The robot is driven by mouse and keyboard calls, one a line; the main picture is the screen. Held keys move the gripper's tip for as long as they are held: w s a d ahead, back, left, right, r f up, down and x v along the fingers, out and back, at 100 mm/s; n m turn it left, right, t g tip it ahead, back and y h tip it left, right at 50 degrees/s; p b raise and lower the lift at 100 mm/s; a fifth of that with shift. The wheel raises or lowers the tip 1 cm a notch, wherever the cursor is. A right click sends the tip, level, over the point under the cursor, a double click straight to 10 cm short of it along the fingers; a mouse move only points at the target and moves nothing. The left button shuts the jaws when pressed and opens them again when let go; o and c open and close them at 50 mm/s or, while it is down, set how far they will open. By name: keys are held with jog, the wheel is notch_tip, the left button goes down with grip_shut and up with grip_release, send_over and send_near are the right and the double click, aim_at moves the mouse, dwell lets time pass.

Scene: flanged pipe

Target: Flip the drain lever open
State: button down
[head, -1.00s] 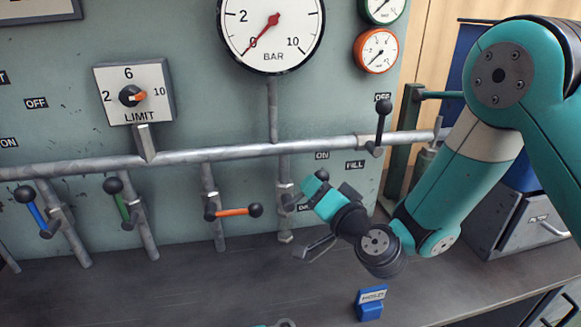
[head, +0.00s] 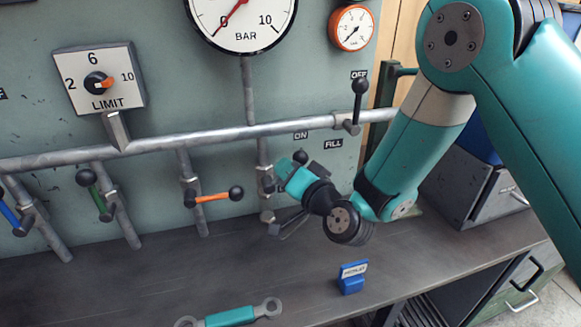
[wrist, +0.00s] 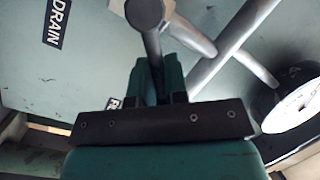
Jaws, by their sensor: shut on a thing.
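The drain lever shows in the head view as a black ball knob (head: 300,158) sticking out behind my gripper, to the right of a vertical branch pipe. Most of its arm is hidden by my gripper (head: 284,171). In the wrist view the two teal fingers (wrist: 158,82) are shut around the lever's dark rod (wrist: 153,50). A grey rounded end (wrist: 145,12) of the lever assembly shows above them. The DRAIN label (wrist: 56,20) is on the panel at upper left in the wrist view.
A lever with an orange arm (head: 213,197) lies left of my gripper, with green (head: 97,198) and blue ones farther left. An upright black lever (head: 360,97) stands above right. A blue HOLD block (head: 352,277) and a teal-handled wrench (head: 230,317) lie on the bench.

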jog(key=shift+w+d+r, duration=0.3)
jog(key=shift+w+r, duration=0.05)
jog(key=shift+r, duration=0.1)
jog(key=shift+r+p, duration=0.15)
jog(key=shift+p, duration=0.2)
jog(key=r+p, duration=0.1)
jog(key=p, duration=0.2)
jog(key=shift+a+r+n, duration=0.1)
jog(key=shift+a+n, duration=0.1)
jog(key=shift+n, duration=0.1)
jog(key=p, duration=0.2)
jog(key=n+p, duration=0.1)
jog(key=p, duration=0.2)
jog(key=shift+a+r+h, duration=0.1)
jog(key=shift+a+h, duration=0.2)
jog(key=shift+n, duration=0.3)
jog(key=shift+f, duration=0.2)
jog(key=c, duration=1.1)
grip_release()
jog(key=shift+c, duration=0.2)
jog(key=shift+s+a+f, duration=0.1)
jog(key=shift+s+f, duration=0.1)
jog(key=shift+f, duration=0.05)
